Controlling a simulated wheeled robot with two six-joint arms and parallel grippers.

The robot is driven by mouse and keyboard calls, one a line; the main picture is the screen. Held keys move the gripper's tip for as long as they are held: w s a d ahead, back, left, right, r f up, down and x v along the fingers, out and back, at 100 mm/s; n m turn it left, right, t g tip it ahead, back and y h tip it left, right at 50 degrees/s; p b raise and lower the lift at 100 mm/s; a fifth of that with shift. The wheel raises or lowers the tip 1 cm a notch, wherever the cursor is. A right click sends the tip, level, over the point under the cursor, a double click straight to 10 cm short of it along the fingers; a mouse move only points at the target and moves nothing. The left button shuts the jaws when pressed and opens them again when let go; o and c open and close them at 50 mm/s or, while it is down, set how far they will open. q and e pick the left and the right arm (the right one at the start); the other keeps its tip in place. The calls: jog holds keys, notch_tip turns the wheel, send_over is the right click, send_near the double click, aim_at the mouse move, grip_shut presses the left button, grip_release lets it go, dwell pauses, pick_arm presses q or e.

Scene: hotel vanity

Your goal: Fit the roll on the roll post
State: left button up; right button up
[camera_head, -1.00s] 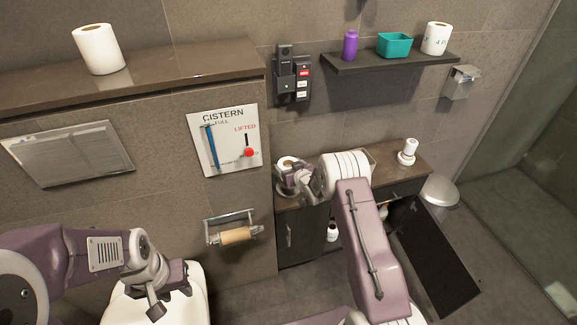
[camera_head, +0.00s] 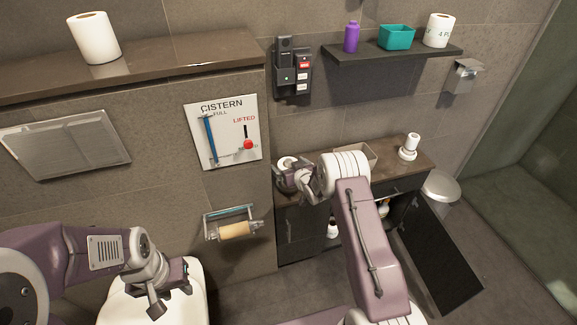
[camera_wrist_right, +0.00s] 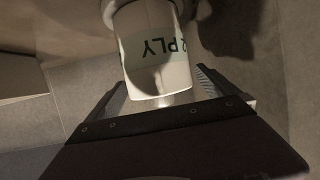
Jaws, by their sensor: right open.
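A wall holder (camera_head: 230,211) carries a tan tube (camera_head: 235,230). I cannot tell which fixture is the roll post. My left gripper (camera_head: 171,293) looks open and empty above the white toilet.
A white roll (camera_head: 94,38) stands on the left ledge; another (camera_head: 437,30) is on the wall shelf by a teal bin (camera_head: 396,37) and purple bottle (camera_head: 351,36). A white stacked item (camera_head: 409,146) stands on the counter (camera_head: 395,170). A cabinet door (camera_head: 432,250) hangs open.

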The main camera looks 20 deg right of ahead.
jog(key=b+v, duration=0.1)
jog(key=v, duration=0.8)
jog(key=shift+b, duration=0.35)
dwell(0.6)
